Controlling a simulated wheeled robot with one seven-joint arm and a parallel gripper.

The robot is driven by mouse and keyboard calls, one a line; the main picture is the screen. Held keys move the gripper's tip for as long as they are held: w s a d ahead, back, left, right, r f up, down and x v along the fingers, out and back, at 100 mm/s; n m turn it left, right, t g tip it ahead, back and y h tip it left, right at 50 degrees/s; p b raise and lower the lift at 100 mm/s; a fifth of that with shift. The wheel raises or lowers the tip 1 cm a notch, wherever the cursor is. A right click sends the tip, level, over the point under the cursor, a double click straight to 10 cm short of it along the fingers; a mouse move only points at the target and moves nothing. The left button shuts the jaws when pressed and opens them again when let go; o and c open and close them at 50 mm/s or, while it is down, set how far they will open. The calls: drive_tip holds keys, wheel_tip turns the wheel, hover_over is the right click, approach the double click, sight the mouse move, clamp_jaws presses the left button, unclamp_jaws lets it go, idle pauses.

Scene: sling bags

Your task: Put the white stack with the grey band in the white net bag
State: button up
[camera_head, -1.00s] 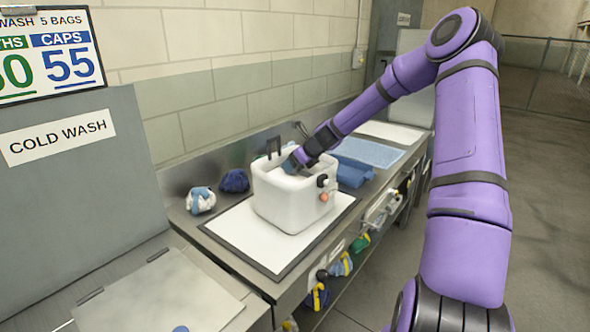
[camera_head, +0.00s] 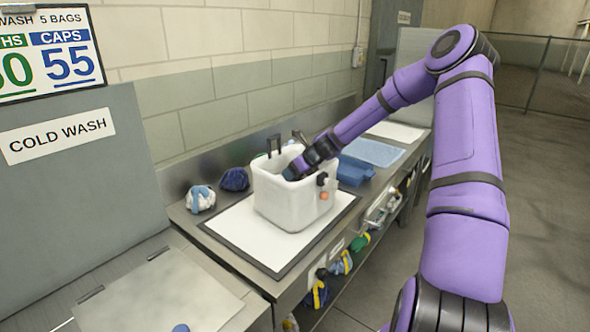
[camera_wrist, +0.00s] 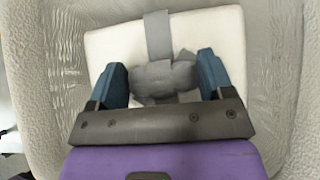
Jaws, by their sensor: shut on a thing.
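The white net bag (camera_head: 285,207) stands open at the top on a white mat with a dark border. My gripper (camera_head: 294,170) reaches down through its opening, and its fingertips are mostly hidden by the bag's rim in the head view. In the wrist view, the bag's textured white wall (camera_wrist: 287,70) surrounds my gripper (camera_wrist: 162,76). The white stack (camera_wrist: 215,42) lies inside the bag's walls, below my fingers. My blue fingers are shut on its bunched grey band (camera_wrist: 160,78). Whether the stack touches the bag's floor cannot be told.
A white-and-blue bundle (camera_head: 201,199) and a dark blue bundle (camera_head: 235,180) lie left of the bag. The mat (camera_head: 262,245) is bare in front.

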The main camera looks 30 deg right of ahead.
drive_tip(key=o, duration=1.7)
drive_tip(key=shift+o, duration=0.2)
drive_tip(key=shift+r, duration=0.1)
